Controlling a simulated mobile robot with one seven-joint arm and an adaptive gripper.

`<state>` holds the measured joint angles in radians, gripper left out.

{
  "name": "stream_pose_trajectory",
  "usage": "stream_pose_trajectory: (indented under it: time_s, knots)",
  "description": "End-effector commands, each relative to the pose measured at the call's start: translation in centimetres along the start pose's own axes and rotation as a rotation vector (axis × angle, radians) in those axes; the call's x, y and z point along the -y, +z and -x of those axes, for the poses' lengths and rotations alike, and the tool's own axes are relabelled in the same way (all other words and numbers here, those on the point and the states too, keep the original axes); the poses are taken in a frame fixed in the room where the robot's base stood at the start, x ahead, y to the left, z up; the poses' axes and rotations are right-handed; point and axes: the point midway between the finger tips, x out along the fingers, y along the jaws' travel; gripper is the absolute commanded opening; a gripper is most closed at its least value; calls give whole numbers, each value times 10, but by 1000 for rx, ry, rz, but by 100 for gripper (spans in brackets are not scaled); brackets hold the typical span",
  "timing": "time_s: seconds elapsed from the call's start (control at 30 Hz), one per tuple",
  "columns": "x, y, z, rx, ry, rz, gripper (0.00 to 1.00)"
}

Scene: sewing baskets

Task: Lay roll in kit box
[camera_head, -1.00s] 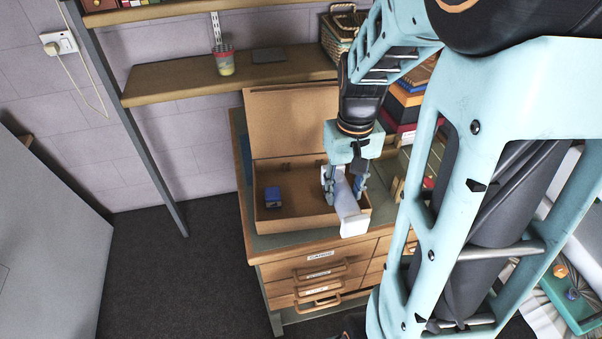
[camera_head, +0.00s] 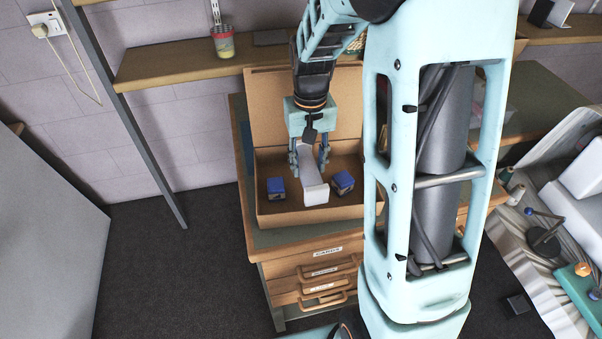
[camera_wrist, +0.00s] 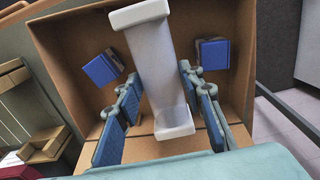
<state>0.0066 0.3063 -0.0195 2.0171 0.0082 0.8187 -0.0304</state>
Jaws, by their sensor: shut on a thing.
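The white roll (camera_head: 312,178), a long bar with wider ends, is held between the fingers of my gripper (camera_head: 308,164). In the wrist view the roll (camera_wrist: 152,62) lies lengthwise between the two blue finger pads (camera_wrist: 160,128). The kit box (camera_head: 290,216) is an open brown cardboard box on the cabinet, with its lid (camera_head: 270,95) raised at the back. My gripper is over the middle of the box, and the roll's near end points toward the front wall. I cannot tell whether the roll touches the box floor.
Two small blue blocks sit in the box, one left of the roll (camera_head: 276,188) and one right of it (camera_head: 343,183). A shelf (camera_head: 180,75) with a cup (camera_head: 222,42) is behind. The cabinet has drawers (camera_head: 318,272) in front.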

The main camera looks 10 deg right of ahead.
Motion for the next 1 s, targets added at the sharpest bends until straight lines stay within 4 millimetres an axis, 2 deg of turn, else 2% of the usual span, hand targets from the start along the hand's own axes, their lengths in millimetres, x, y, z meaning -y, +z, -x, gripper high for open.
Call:
stream_pose_trajectory:
  time_s: [0.03,0.27,0.53,0.97,1.0]
  knots:
    - [3,-4,-8,0,0,1,0]
    - [8,-12,-18,-1,0,2,0]
    - [10,-14,-51,0,0,1,0]
    - [10,-14,-55,-1,0,0,0]
    - [10,-14,-54,0,0,0,38]
